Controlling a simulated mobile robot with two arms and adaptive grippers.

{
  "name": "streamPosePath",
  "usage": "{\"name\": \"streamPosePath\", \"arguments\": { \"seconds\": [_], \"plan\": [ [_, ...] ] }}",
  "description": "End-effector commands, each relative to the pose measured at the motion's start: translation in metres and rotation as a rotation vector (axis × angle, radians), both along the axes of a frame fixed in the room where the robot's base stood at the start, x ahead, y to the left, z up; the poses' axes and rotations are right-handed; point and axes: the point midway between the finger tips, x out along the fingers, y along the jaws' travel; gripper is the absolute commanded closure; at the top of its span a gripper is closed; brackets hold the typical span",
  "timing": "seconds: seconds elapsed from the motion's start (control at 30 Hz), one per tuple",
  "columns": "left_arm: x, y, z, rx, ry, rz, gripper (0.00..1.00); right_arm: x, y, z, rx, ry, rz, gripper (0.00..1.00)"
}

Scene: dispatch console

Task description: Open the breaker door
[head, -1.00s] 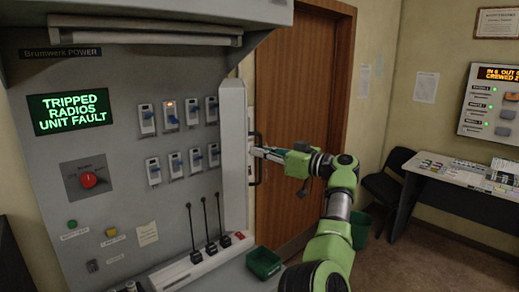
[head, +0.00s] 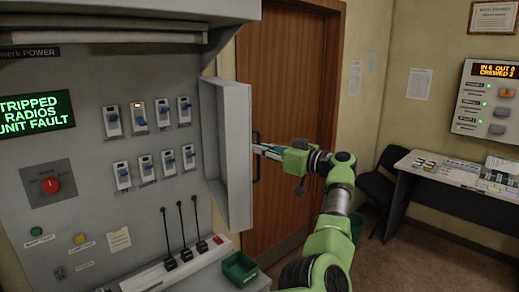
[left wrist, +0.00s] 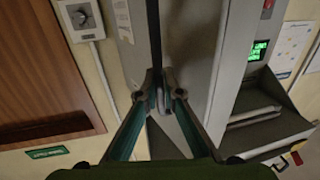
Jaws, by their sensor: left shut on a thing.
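The breaker door (head: 236,150) is a grey panel with a raised rim, standing swung out from the right side of the breaker panel (head: 95,150). It stands open, and rows of breaker switches (head: 140,116) show uncovered to its left. My left gripper (head: 257,149) is shut on the dark upright door handle (head: 255,168) on the door's outer side. In the left wrist view the two fingers (left wrist: 160,92) close around the dark handle bar (left wrist: 155,40), with the grey door (left wrist: 190,45) beside it. My right gripper is not in view.
A brown wooden door (head: 285,100) stands behind the arm.

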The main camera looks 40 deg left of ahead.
Motion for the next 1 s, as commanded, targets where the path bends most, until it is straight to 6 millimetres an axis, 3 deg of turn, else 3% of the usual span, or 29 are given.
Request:
{"name": "streamPosePath", "arguments": {
  "seconds": [0.03, 0.1, 0.53, 1.0],
  "plan": [
    [0.000, 0.000, -0.002, -0.003, 0.002, 0.001, 1.00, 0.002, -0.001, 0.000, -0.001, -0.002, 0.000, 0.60],
    [0.000, 0.000, -0.002, -0.003, 0.002, 0.002, 0.76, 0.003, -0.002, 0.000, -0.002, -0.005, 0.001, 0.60],
    [0.001, -0.008, 0.000, -0.001, 0.000, 0.001, 0.76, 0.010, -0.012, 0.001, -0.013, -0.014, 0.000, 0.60],
    [0.013, -0.098, -0.001, -0.002, 0.003, -0.001, 0.76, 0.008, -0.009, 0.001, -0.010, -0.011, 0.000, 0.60]
  ]
}}
